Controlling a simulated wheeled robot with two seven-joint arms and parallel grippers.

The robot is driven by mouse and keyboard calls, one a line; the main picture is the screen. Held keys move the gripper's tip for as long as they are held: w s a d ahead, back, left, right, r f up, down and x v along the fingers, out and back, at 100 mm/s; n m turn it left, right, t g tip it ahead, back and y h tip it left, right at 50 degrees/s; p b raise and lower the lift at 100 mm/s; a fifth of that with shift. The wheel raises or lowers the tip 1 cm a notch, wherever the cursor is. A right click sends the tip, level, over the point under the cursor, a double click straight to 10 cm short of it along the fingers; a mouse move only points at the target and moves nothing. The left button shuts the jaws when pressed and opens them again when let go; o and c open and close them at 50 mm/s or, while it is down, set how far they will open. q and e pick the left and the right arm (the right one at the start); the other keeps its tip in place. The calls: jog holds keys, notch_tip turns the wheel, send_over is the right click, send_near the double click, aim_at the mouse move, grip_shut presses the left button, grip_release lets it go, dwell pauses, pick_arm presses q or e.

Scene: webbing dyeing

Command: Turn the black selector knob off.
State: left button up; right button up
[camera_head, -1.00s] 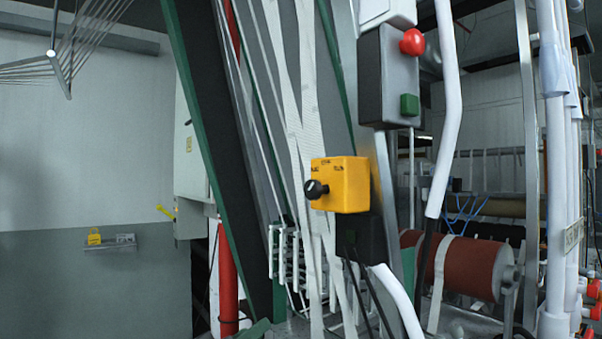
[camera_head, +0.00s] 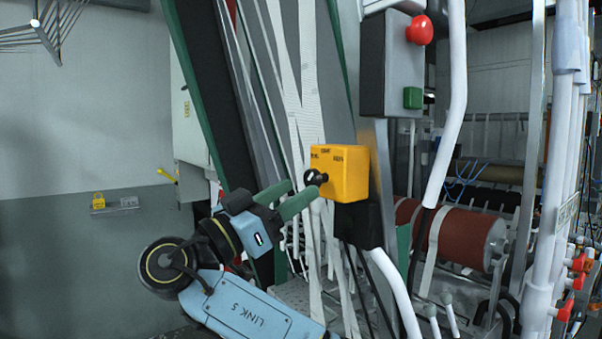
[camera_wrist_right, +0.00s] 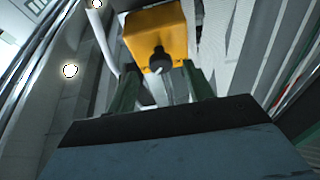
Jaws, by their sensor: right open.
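The black selector knob (camera_head: 316,177) sticks out from the front of a yellow box (camera_head: 344,173) with small dark markings along its top. My right gripper (camera_head: 295,194) is raised just left of and a little below the knob, its green fingers pointing at it. In the right wrist view the knob (camera_wrist_right: 159,59) is ahead of the two fingers (camera_wrist_right: 160,85), near the line between them. The fingers are spread with a gap and hold nothing. Whether a finger touches the knob cannot be told. My left gripper is not in view.
Above right, a grey box holds a red button (camera_head: 419,30) and a green button (camera_head: 412,98). White webbing strands run behind the yellow box. A white pipe (camera_head: 449,130) and a red roll (camera_head: 452,236) stand to the right. Open room lies left.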

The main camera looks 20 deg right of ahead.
aim_at(311, 176)
jog(key=shift+p+x, duration=0.35)
jog(key=shift+x, duration=0.95)
jog(key=c, duration=1)
jog(key=shift+o, duration=0.2)
jog(key=shift+s+d+n+t+y+b, duration=0.1)
jog(key=shift+n+t+y+b, duration=0.8)
jog(key=shift+n, duration=1.15)
jog(key=shift+s+n+t+y+b, duration=0.15)
jog(key=shift+n+t+y+b, duration=0.4)
jog(key=shift+n+b, duration=1.2)
jog(key=shift+s+d+n+t+y+b, duration=0.1)
jog(key=shift+n+t+y+b, duration=0.6)
jog(key=shift+n, duration=1.7)
jog(key=shift+r, duration=0.1)
